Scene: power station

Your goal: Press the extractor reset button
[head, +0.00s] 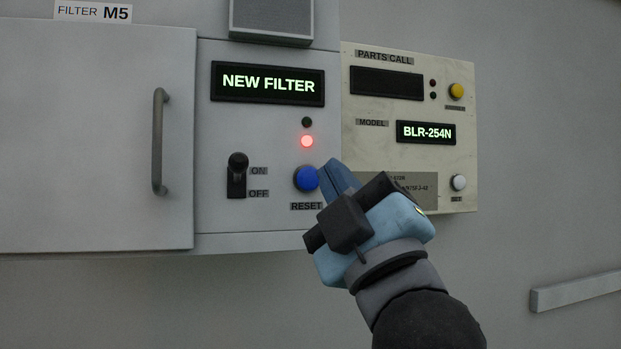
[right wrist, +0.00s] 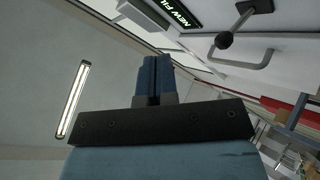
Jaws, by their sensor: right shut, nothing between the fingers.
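The blue round reset button (head: 306,179) sits on the grey extractor panel (head: 215,220), above a RESET label. My right gripper (head: 328,165) is shut and empty. In the head view its blue fingertips are just right of the button, overlapping its edge in the picture; I cannot tell whether they touch it. In the right wrist view the shut fingers (right wrist: 153,60) point toward the panel, and the button is not visible. A red lamp (head: 306,141) is lit above the button, below a dark lamp (head: 306,122). The display (head: 268,84) reads NEW FILTER. My left gripper is not in view.
Left of the button is a black lever switch (head: 237,175) marked ON and OFF, standing up at ON. Further left is a cabinet door (head: 80,130) with a handle (head: 158,140). A cream PARTS CALL panel (head: 460,130) with yellow and white buttons adjoins on the right.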

